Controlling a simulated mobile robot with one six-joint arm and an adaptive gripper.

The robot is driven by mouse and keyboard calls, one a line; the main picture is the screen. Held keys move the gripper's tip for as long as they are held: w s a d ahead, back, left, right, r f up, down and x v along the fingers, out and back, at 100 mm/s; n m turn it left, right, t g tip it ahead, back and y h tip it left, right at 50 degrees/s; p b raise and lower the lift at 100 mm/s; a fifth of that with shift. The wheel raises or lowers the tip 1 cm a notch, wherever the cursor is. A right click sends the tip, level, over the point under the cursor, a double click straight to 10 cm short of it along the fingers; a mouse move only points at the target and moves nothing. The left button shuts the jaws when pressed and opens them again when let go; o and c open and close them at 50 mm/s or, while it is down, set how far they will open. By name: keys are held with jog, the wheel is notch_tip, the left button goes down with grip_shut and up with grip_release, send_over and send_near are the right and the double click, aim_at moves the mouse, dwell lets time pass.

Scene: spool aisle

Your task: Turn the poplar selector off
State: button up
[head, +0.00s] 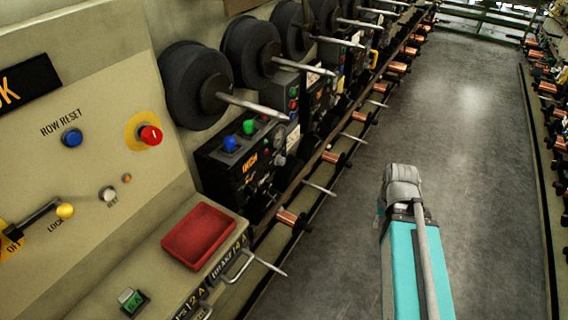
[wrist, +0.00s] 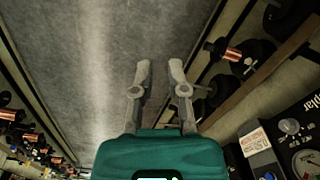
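In the wrist view, a black panel (wrist: 299,137) at the right edge carries a white label (wrist: 312,104) that is cut off and reads like the end of "Poplar". A grey round knob (wrist: 289,127) sits on this panel; its setting is too small to read. My gripper (wrist: 160,72) is open and empty over the aisle floor, its two fingers apart, to the left of the panel and not touching it. In the head view my teal arm stands over the aisle at the right; the fingers cannot be made out there.
In the head view, a control desk with a red tray (head: 199,236), a red button (head: 150,136) and a yellow-knobbed lever (head: 65,211) fills the left. Dark spools (head: 194,84) and protruding spindles (head: 252,105) line the rack. The aisle floor (head: 460,120) is clear.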

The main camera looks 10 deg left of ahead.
jog(key=shift+o, duration=1)
jog(key=shift+w+a+f, duration=0.25)
jog(key=shift+a+f, duration=0.05)
jog(key=shift+f, duration=0.1)
jog(key=o, duration=0.6)
jog(key=w+a+f+y+b, duration=0.1)
jog(key=b, duration=0.1)
jog(key=w+a+f+m+y+b, duration=0.1)
jog(key=a+f+b, duration=0.1)
jog(key=shift+w+a+t, duration=0.25)
jog(key=shift+w+t, duration=0.05)
jog(key=shift+w, duration=0.1)
jog(key=m+t+y+b, duration=0.6)
jog(key=m+y+b, duration=0.9)
jog(key=b, duration=0.7)
send_near(284, 162)
jog(key=v, duration=0.3)
jog(key=shift+d+r, duration=0.2)
jog(key=shift+r, duration=0.1)
jog(key=shift+a, duration=0.1)
jog(key=x, duration=1.3)
jog(key=shift+a+f, duration=0.2)
jog(key=shift+a, duration=0.15)
